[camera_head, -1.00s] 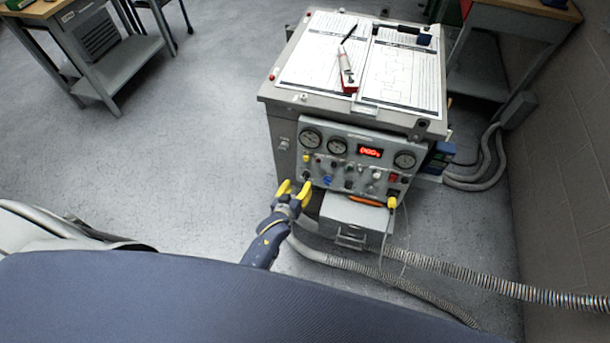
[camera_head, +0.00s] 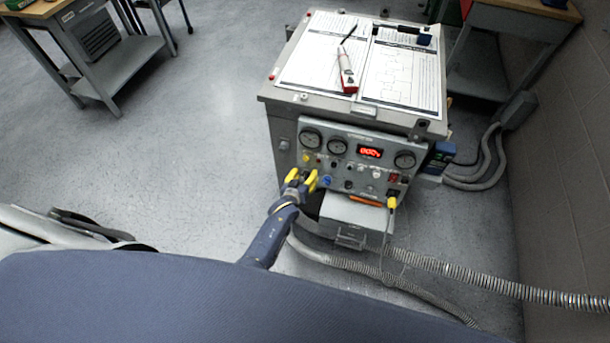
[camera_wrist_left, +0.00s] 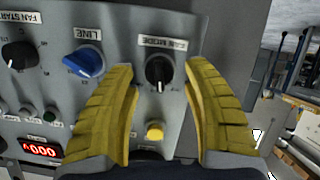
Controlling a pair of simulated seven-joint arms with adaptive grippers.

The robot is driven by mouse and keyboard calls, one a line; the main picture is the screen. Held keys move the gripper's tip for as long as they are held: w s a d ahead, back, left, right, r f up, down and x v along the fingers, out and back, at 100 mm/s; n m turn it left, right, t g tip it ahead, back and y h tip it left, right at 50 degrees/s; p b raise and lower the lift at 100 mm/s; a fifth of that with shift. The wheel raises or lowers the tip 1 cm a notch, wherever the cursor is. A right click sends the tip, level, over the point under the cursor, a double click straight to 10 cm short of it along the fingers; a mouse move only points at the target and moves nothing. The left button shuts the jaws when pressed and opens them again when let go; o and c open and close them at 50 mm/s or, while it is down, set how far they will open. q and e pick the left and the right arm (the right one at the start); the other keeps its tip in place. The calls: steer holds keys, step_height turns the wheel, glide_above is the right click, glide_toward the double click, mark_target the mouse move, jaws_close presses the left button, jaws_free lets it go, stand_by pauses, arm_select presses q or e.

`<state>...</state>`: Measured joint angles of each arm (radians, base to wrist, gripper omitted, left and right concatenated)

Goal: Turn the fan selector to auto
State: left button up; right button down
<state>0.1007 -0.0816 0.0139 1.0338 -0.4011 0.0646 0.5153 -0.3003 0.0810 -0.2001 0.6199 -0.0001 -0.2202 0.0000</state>
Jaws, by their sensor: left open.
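The fan selector is a black knob (camera_wrist_left: 159,72) under a "FAN MODE" label on the grey control panel (camera_head: 340,140). In the left wrist view the panel appears upside down. My left gripper (camera_head: 302,177) is open with yellow fingers at the panel's lower left in the head view. In the left wrist view its fingers (camera_wrist_left: 161,80) stand on either side of the black knob, with gaps visible between them and it. In the head view the gripper covers the knob. My right gripper is not in view.
A blue "LINE" knob (camera_wrist_left: 84,62) and a yellow button (camera_wrist_left: 155,131) are close to the fingers. A yellow plug (camera_head: 392,202) is at the panel's lower right. Papers (camera_head: 402,75) and a red-and-white tool (camera_head: 346,72) lie on top. Corrugated conduit (camera_head: 470,285) runs along the floor.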

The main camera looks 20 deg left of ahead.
arm_select(q)
jaws_close()
stand_by(0.3)
steer(key=shift+d+m+y, duration=0.1)
steer(key=shift+m+y, duration=0.3)
steer(key=shift+m, duration=0.7)
jaws_free()
steer(key=v, duration=1.2)
